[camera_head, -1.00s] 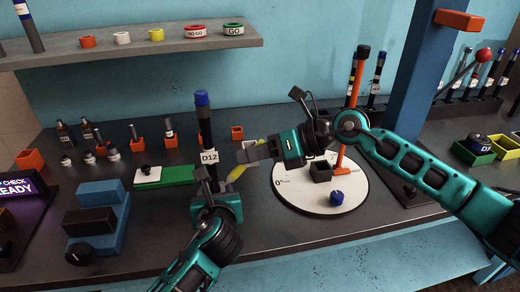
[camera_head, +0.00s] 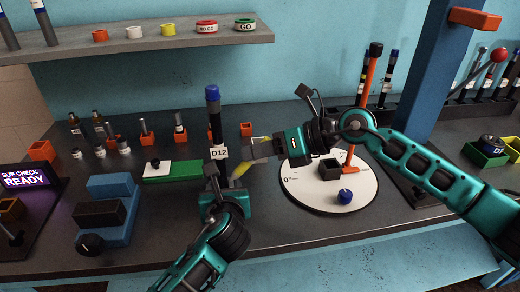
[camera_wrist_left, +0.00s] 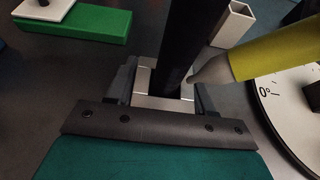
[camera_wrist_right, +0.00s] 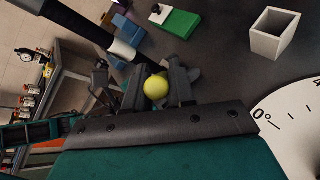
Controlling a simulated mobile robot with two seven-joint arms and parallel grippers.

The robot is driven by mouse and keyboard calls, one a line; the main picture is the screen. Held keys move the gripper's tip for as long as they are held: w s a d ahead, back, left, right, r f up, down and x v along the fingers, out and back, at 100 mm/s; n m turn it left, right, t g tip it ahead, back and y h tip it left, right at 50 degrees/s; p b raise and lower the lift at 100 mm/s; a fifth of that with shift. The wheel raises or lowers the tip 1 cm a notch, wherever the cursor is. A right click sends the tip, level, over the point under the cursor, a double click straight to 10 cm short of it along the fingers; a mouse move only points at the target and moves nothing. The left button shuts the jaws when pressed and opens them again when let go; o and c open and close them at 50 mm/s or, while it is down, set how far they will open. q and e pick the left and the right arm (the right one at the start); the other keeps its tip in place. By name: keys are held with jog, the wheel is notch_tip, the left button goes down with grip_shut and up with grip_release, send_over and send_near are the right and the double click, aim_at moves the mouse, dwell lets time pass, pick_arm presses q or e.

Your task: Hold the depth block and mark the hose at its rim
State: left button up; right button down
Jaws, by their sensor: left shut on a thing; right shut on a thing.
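The black hose (camera_head: 216,128) with a blue end and a D12 label stands upright. My left gripper (camera_head: 213,186) is low on it, shut on the pale grey depth block (camera_wrist_left: 150,103). In the left wrist view the hose (camera_wrist_left: 190,35) rises out of the block. My right gripper (camera_head: 252,151) is shut on the yellow marker (camera_head: 241,171), right of the hose. In the left wrist view the marker (camera_wrist_left: 275,55) points its grey tip at the hose just above the block's rim; I cannot tell whether they touch. In the right wrist view the marker's round end (camera_wrist_right: 156,87) shows between the fingers.
A white dial plate (camera_head: 310,195) with a blue knob (camera_head: 345,196) and an orange post lies to the right. A green block (camera_head: 184,169) and a blue fixture (camera_head: 116,205) are to the left. A lit READY display (camera_head: 25,178) stands at far left.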

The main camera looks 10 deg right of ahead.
jog(key=shift+a, duration=0.15)
dwell(0.4)
jog(key=shift+d+r, duration=0.5)
jog(key=shift+d, duration=0.35)
jog(key=shift+d+r, duration=0.5)
jog(key=shift+d, duration=0.35)
jog(key=shift+d+r, duration=0.5)
jog(key=shift+d, duration=0.35)
pick_arm(q)
jog(key=o, duration=1.2)
jog(key=shift+c, duration=0.2)
